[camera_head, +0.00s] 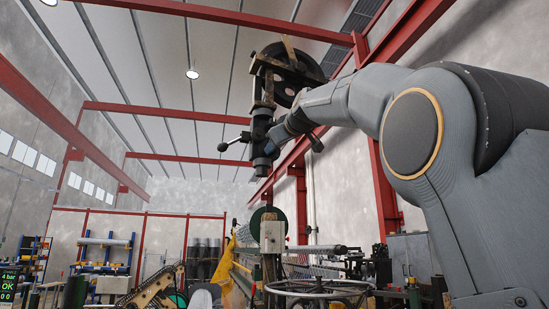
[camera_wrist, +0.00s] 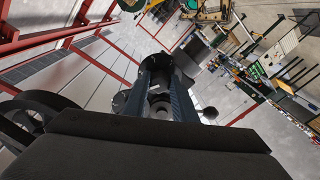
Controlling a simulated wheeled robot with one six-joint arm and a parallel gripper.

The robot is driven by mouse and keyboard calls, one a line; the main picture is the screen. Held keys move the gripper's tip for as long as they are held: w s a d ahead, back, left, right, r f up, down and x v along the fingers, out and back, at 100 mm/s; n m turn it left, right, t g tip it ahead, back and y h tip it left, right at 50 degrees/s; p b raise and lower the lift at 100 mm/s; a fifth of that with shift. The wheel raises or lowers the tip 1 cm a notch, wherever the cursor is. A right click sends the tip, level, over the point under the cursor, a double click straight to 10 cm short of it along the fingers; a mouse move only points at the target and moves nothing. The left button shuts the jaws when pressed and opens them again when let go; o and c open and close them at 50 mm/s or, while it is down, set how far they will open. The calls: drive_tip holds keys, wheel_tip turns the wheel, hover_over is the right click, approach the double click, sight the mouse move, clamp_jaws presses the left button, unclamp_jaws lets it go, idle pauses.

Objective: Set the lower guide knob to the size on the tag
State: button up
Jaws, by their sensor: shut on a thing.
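My gripper (camera_head: 283,134) is raised high in the head view, against a dark upright assembly (camera_head: 262,152) with a side lever ending in a ball (camera_head: 222,147). In the wrist view my gripper's two blue-grey fingers (camera_wrist: 162,101) are closed around a dark round part (camera_wrist: 160,108). I cannot tell whether this part is the lower guide knob. The ball also shows in the wrist view (camera_wrist: 210,113), right of the fingers. I see no readable size tag in either view.
A dark wheel (camera_head: 289,72) stands above my gripper. Red beams (camera_head: 215,14) cross the ceiling. Open air lies left of the upright assembly.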

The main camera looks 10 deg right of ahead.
drive_tip(key=n+b, duration=0.2)
drive_tip(key=n, duration=0.3)
drive_tip(key=shift+b, duration=0.35)
drive_tip(key=shift+r+n, duration=0.1)
drive_tip(key=shift+n, duration=0.3)
drive_tip(key=o, duration=1)
drive_tip(key=shift+o, duration=0.2)
drive_tip(key=s+d+b, duration=0.1)
drive_tip(key=s+b, duration=0.2)
drive_tip(key=s, duration=0.4)
drive_tip(key=shift+s+b, duration=0.35)
drive_tip(key=shift+s, duration=0.05)
